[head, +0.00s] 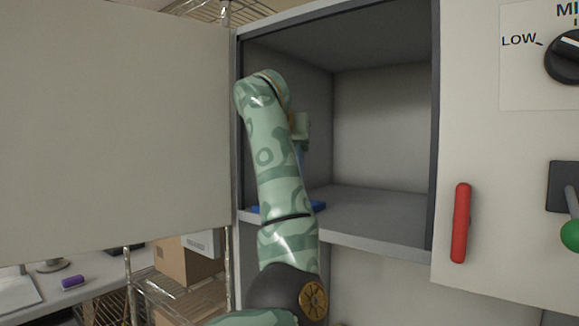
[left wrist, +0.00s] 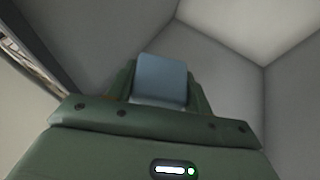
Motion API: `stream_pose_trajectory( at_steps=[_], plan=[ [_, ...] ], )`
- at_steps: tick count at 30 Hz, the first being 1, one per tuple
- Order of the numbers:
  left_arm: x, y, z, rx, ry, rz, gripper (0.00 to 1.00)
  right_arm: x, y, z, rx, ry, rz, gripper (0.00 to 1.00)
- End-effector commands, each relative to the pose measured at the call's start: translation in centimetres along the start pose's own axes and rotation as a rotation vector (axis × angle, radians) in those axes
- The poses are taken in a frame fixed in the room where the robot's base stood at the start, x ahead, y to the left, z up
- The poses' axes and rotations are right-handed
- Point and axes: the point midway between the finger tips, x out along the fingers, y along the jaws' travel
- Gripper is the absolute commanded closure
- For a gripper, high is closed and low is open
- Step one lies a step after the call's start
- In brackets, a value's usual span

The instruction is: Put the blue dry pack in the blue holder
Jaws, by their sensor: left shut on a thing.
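My left arm reaches into the open grey compartment, and my left gripper (head: 300,140) is inside it, partly hidden behind my own arm. In the left wrist view my left gripper (left wrist: 160,95) is shut on the blue dry pack (left wrist: 162,76), a flat grey-blue piece with a paler lower part. In the head view only a thin bluish sliver of the pack (head: 299,156) shows below the gripper. The blue holder (head: 318,206) lies on the compartment floor near its front left, mostly hidden behind my arm. The pack appears to be above the holder; the gap cannot be judged. My right gripper is not in view.
The compartment (head: 378,212) has a side wall close to my left arm and free room to the right. Its open door (head: 115,125) stands at the left. A panel with a red handle (head: 461,222) and a black knob (head: 566,58) is at the right.

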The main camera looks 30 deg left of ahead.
Motion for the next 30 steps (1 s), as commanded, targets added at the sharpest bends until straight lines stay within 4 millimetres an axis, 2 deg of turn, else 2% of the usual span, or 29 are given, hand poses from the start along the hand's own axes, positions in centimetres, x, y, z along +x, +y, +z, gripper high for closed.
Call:
stream_pose_trajectory(
  at_steps=[3, 8, 12, 16, 27, 28, 30],
  plan=[
    [1.9, 0.4, -1.0, -0.001, 0.000, 0.001, 0.78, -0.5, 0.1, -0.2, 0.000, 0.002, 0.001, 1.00],
    [3.2, 0.6, -1.7, 0.001, -0.002, 0.002, 0.78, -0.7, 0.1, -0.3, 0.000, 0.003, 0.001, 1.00],
    [4.6, 0.7, -3.4, -0.001, 0.001, 0.001, 0.78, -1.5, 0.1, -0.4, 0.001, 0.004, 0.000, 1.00],
    [5.1, 0.7, -4.8, 0.001, -0.002, 0.002, 0.78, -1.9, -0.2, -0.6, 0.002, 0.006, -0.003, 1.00],
    [5.4, 0.7, -5.4, 0.001, -0.002, 0.001, 0.78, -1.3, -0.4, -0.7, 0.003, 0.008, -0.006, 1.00],
    [5.4, 0.7, -5.4, 0.001, -0.001, 0.001, 0.46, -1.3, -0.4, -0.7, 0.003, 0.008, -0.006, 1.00],
    [5.3, 0.7, -5.3, 0.001, -0.001, 0.001, 0.27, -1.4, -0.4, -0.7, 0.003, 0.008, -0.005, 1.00]
  ],
)
